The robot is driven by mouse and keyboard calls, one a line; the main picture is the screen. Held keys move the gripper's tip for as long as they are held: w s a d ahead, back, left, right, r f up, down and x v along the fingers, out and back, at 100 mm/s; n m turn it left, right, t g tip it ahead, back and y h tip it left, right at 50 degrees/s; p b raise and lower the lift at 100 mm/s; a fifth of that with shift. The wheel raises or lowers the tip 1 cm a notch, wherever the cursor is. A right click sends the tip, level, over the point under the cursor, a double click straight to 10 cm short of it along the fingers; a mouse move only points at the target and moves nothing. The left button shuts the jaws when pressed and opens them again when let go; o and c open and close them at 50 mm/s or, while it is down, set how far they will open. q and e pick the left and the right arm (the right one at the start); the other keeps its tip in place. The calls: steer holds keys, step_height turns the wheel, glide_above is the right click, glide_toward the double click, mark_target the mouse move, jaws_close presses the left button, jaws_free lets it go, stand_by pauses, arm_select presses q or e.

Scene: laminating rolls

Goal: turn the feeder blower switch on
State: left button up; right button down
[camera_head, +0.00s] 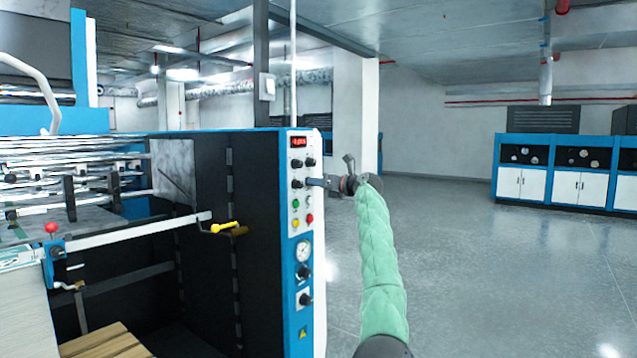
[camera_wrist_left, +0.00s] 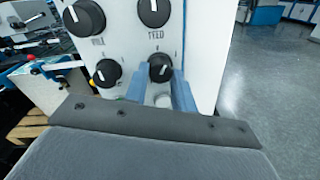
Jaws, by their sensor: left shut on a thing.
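The white and blue control panel (camera_head: 300,215) of the machine carries black rotary knobs in two upper rows. My left gripper (camera_head: 318,182) reaches the panel from the right, at the right knob of the second row. In the left wrist view, its two blue fingers (camera_wrist_left: 160,90) are shut on that black knob (camera_wrist_left: 160,67), one on each side. The label FEED is printed just above it, under another knob (camera_wrist_left: 154,10). The held knob's pointer is too small to read surely. The left knob (camera_wrist_left: 106,72) of the same row is free. My right gripper is not in view.
Below the knobs are green, red and yellow buttons, a gauge (camera_head: 303,250) and two lower black knobs. A red digital display (camera_head: 298,142) is on top. A yellow crank handle (camera_head: 224,227) juts out left of the panel. The floor (camera_head: 480,260) to the right is clear.

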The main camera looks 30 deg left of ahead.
arm_select(q)
steer(key=shift+r+m+p, duration=0.15)
steer(key=shift+m+p, duration=0.45)
steer(key=shift+m, duration=1.05)
steer(key=shift+r+m+p, duration=0.1)
steer(key=shift+m+p, duration=0.5)
steer(key=shift+m, duration=1.05)
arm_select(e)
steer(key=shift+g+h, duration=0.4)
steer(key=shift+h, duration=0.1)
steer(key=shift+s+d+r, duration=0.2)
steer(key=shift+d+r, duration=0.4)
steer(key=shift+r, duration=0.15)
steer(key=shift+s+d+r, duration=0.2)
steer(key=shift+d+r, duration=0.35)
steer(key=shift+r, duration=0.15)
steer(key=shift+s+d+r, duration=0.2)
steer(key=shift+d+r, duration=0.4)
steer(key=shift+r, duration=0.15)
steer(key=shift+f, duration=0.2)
arm_select(q)
steer(key=o, duration=1)
steer(key=shift+w, duration=0.1)
steer(key=shift+f, duration=0.15)
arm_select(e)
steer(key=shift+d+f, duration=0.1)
arm_select(q)
steer(key=shift+d, duration=0.15)
